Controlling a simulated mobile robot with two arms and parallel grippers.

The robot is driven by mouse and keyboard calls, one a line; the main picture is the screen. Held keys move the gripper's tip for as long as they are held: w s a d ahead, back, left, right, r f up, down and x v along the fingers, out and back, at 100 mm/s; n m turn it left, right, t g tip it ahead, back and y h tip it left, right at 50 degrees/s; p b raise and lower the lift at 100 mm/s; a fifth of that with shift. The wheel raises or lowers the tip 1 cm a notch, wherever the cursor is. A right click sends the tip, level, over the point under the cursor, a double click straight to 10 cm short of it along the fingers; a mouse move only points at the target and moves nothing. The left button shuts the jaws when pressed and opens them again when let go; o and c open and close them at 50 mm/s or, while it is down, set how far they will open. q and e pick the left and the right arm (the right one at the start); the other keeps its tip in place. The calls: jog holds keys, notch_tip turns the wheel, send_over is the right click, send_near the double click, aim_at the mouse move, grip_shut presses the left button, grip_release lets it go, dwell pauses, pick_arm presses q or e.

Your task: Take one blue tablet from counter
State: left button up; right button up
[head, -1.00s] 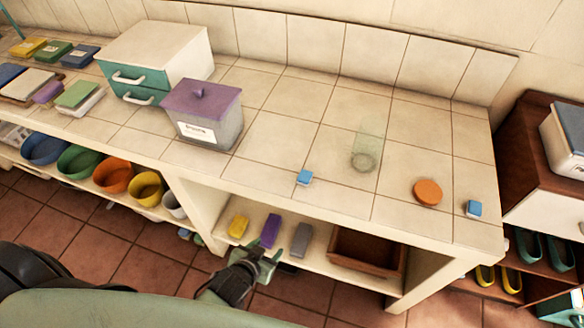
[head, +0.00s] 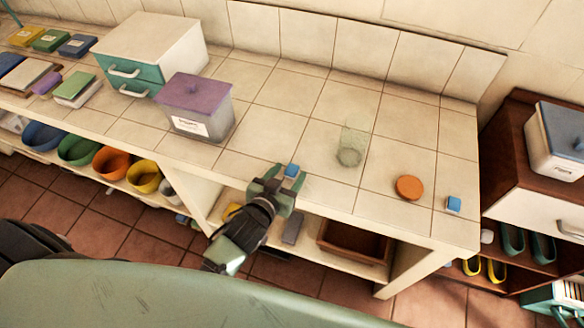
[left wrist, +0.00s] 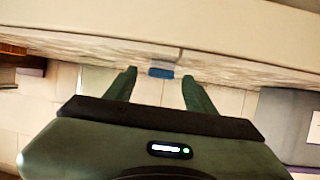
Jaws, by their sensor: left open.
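A small blue tablet (head: 292,170) lies on the tiled counter (head: 330,192) near its front edge. My left gripper (head: 279,178) is open at the front edge, with its fingers on either side of the tablet in the head view. In the left wrist view the blue tablet (left wrist: 161,72) shows between and beyond the two open fingertips (left wrist: 158,78); I cannot see contact. A second blue tablet (head: 453,204) lies at the counter's right end, apart from the gripper. My right gripper is not in view.
An orange disc (head: 409,187) and a clear glass (head: 352,147) stand on the counter to the right. A purple-lidded container (head: 196,108) stands to the left. Below the counter edge is a shelf with a brown tray (head: 352,246).

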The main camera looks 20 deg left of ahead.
pick_arm(q)
jog(key=shift+w+d+f, duration=0.1)
jog(key=shift+w+f, duration=0.2)
jog(key=shift+w, duration=0.35)
grip_shut()
jog(key=shift+r, duration=0.15)
